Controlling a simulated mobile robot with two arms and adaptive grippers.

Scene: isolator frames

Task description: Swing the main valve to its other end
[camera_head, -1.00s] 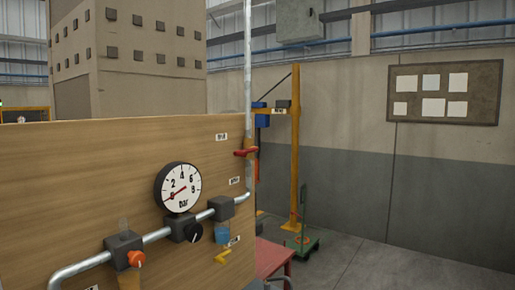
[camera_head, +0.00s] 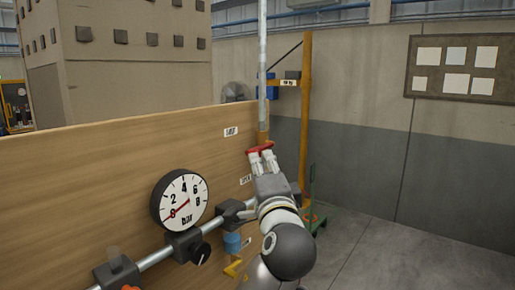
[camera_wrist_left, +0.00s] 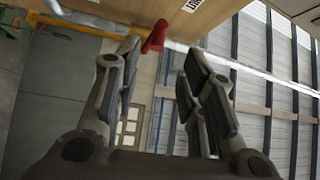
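The red valve handle (camera_head: 260,149) sits on the vertical pipe at the right edge of the wooden panel and lies roughly crosswise to the pipe. My left gripper (camera_head: 262,159) is just below and in front of it, its fingertips close to the handle. In the left wrist view the gripper (camera_wrist_left: 162,50) is open. There the red handle (camera_wrist_left: 155,37) shows near the fingertips, closer to the left finger, and nothing is clamped. Whether a finger touches it I cannot tell. My right gripper is in neither view.
The panel (camera_head: 100,165) carries a pressure gauge (camera_head: 180,199) with its needle near zero, a black knob (camera_head: 201,253) and a yellow handle (camera_head: 234,268). The vertical pipe (camera_head: 262,65) rises above the valve. An orange post (camera_head: 305,120) stands behind. Open floor lies to the right.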

